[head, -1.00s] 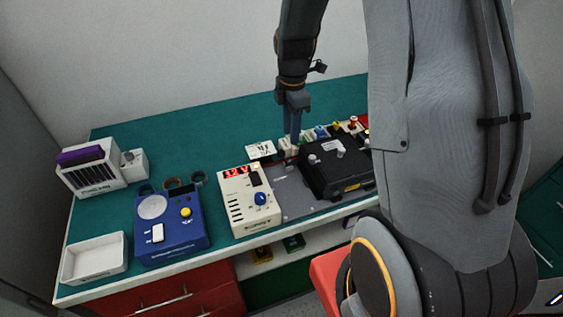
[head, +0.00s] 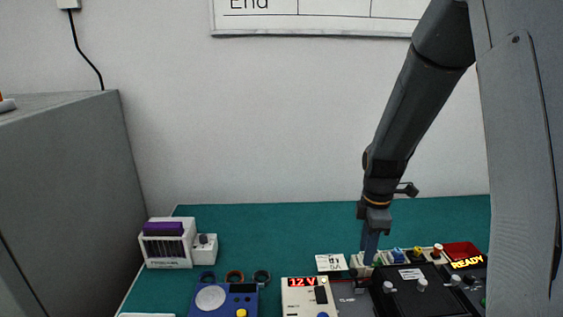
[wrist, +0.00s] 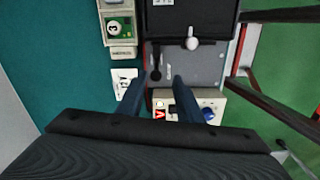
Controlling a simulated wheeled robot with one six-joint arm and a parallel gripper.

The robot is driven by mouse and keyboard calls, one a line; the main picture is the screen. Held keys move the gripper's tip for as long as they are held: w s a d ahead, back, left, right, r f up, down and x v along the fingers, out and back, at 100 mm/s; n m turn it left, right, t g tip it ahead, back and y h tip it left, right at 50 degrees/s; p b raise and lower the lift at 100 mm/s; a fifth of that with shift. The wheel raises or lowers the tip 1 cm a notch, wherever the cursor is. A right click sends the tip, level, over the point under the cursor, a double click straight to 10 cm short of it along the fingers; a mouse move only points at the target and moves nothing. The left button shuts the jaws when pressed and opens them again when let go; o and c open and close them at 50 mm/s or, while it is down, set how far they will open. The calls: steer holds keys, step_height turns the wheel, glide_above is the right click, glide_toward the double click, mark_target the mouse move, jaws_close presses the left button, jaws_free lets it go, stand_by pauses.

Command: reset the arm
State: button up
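My gripper (head: 369,258) hangs pointing down over the teal bench (head: 280,225), behind the black box and right of a small white card (head: 331,262). In the wrist view its two blue fingers (wrist: 156,92) are apart, with no object visibly held between them. A grey plate (wrist: 190,65) with a black lever (wrist: 155,72) shows beyond the fingertips. The exact height of the fingers above the bench is hard to tell.
A cream supply (head: 303,296) reading 12 V, a blue unit (head: 222,300) and the black box (head: 415,285) stand along the front. A row of coloured parts (head: 400,256) and a red READY display (head: 463,255) sit right. A white rack (head: 167,245) stands left; back bench is clear.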

steer(key=s+a+f+m+b, duration=0.2)
steer(key=s+m+b, duration=0.3)
steer(key=m, duration=0.3)
steer(key=s+a+f+m+t+b, duration=0.1)
steer(key=s+a+f+m+b, duration=0.2)
steer(key=s+m, duration=0.4)
steer(key=shift+a+f+m+b, duration=0.35)
steer(key=shift+a+m+b, duration=0.25)
steer(key=shift+b, duration=0.25)
steer(key=shift+c, duration=0.2)
